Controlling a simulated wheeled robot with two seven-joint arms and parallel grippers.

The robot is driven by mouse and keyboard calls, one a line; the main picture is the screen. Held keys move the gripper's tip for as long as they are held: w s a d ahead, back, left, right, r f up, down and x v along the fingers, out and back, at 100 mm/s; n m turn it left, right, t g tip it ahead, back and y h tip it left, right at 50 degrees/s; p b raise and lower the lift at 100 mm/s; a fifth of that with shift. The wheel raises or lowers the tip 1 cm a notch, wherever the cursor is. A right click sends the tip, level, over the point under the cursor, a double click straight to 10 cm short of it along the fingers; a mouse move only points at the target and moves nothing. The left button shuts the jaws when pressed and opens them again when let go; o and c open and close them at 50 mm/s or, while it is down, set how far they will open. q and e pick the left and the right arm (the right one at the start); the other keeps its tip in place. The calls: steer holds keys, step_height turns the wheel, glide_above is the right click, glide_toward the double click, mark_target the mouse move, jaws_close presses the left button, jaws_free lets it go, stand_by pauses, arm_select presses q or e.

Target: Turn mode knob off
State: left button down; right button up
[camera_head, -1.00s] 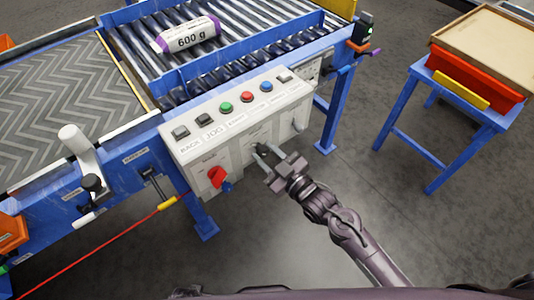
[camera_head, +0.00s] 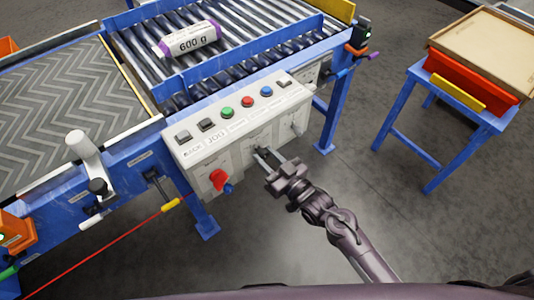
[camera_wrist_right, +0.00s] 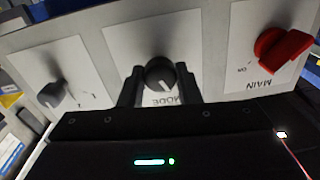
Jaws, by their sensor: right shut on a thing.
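The mode knob (camera_wrist_right: 159,74) is a dark round knob on a white plate whose MODE label appears upside down in the right wrist view. My right gripper (camera_wrist_right: 159,86) has one finger on each side of it and is shut on it. In the head view my right gripper (camera_head: 264,154) reaches the front of the grey control box (camera_head: 232,160), and its fingers largely hide the knob. The knob's exact setting is hard to read. My left gripper is not in view.
A red main switch (camera_head: 218,179) and another dark knob (camera_wrist_right: 53,93) flank the mode knob. Several buttons line the box top. A 600 g sack (camera_head: 190,40) lies on the rollers. A blue stand (camera_head: 437,125) is at right, with open floor between.

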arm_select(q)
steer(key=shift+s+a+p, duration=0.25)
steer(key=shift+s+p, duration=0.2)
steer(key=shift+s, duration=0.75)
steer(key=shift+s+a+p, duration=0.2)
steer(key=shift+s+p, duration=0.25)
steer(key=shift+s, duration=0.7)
arm_select(e)
steer(key=shift+m, duration=2.2)
steer(key=o, duration=1)
steer(key=shift+c, duration=0.2)
steer(key=v, duration=0.8)
steer(key=shift+f, duration=0.1)
